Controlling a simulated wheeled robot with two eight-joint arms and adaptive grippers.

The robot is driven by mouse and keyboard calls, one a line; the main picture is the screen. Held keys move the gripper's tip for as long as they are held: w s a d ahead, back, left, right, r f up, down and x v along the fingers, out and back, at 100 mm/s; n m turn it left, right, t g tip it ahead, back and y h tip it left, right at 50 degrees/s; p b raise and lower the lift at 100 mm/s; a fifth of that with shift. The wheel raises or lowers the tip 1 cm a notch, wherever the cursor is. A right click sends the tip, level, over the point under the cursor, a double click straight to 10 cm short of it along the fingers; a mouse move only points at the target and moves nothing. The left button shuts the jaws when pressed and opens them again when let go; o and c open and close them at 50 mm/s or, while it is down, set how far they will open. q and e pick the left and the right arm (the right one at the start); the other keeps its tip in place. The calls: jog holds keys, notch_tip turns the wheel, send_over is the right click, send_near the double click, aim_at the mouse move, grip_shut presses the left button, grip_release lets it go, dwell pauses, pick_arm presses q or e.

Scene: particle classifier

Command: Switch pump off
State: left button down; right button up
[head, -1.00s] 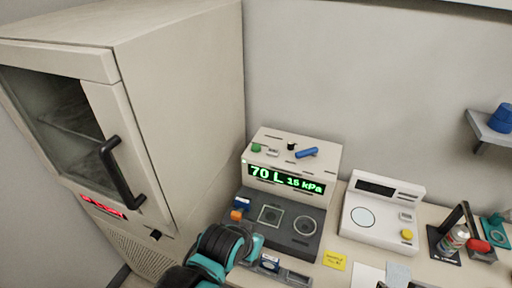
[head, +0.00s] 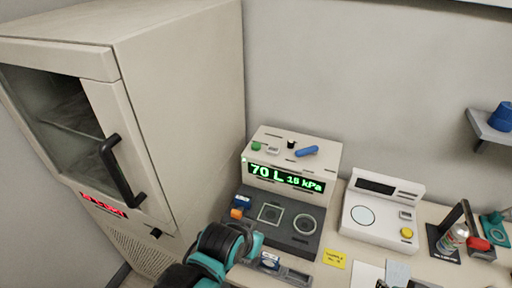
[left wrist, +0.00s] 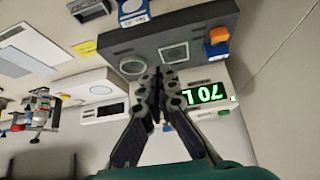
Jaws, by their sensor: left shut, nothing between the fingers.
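The pump unit (head: 325,170) is a pale box with a green display reading "70 L" and about 15 kPa. On its top are a green button (head: 256,146), a black knob (head: 291,145) and a blue lever (head: 307,151). Its dark front deck (head: 285,232) carries a square and a round port, with an orange part (head: 237,213) at its left. My left gripper (left wrist: 157,78) is shut and empty in the left wrist view, in front of the unit, whose display is lit there. In the head view my left arm comes up from the bottom, partly covering the deck's front-left corner.
A large cabinet (head: 185,110) with a black door handle stands at the left. A white instrument (head: 385,215) with a yellow knob is to the right. A wall shelf (head: 490,128) holds a blue item.

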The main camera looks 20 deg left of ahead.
pick_arm(q)
jog(key=shift+r, duration=0.15)
dwell(0.4)
notch_tip(320, 180, up, 12)
jog(key=n+t+h+p, duration=0.2)
jog(key=n+p, duration=0.4)
jog(key=p, duration=1.2)
send_over(255, 146)
jog(key=shift+a, duration=0.15)
jog(key=shift+f, duration=0.2)
notch_tip(255, 146, down, 8)
jog(key=b, duration=0.5)
jog(key=shift+r, duration=0.15)
jog(key=shift+f+b, duration=0.45)
jog(key=shift+b, duration=0.15)
